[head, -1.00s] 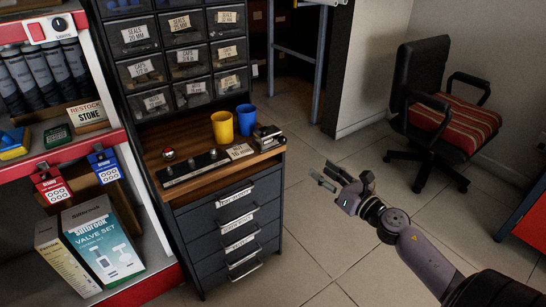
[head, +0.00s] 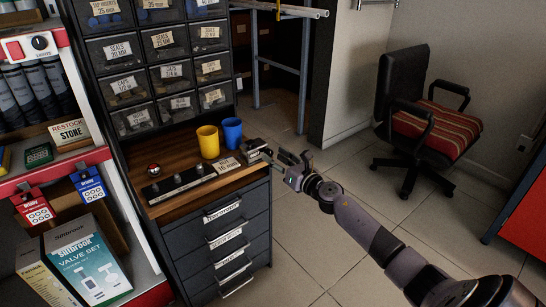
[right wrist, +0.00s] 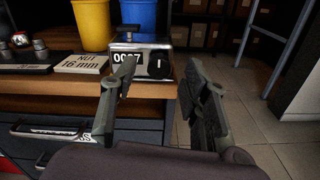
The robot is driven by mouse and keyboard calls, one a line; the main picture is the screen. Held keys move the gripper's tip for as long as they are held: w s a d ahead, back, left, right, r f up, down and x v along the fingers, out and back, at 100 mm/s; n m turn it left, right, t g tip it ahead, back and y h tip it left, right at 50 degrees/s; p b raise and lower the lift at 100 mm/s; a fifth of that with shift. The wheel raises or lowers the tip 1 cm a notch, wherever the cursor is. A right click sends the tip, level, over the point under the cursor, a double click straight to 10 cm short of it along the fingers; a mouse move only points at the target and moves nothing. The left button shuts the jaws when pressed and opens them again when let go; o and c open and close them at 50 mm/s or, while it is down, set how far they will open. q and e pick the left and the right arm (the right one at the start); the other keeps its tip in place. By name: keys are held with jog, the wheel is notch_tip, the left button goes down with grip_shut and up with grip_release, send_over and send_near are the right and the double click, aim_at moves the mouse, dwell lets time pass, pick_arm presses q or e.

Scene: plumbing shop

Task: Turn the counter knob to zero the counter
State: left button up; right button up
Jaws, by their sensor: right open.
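The counter (right wrist: 140,50) is a small metal box at the right end of the wooden bench top in the right wrist view. Its number window is partly covered by a finger; the last digit looks like 7. The black counter knob (right wrist: 159,64) is on its front face, right of the window. In the head view the counter (head: 252,147) shows just beyond my right gripper (head: 278,163). In the right wrist view my right gripper (right wrist: 160,75) is open and empty, its fingers apart either side of the knob and nearer the camera. My left gripper is out of view.
A yellow cup (head: 208,142) and a blue cup (head: 231,133) stand left of the counter. A "16 mm" nut label (right wrist: 80,64) and a dark strip with pegs (head: 180,184) lie along the front. Drawers are below. The floor to the right is open up to a chair (head: 425,125).

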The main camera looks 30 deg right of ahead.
jog(key=shift+w+a, duration=0.1)
jog(key=shift+w, duration=0.8)
jog(key=shift+c, duration=0.3)
grip_shut()
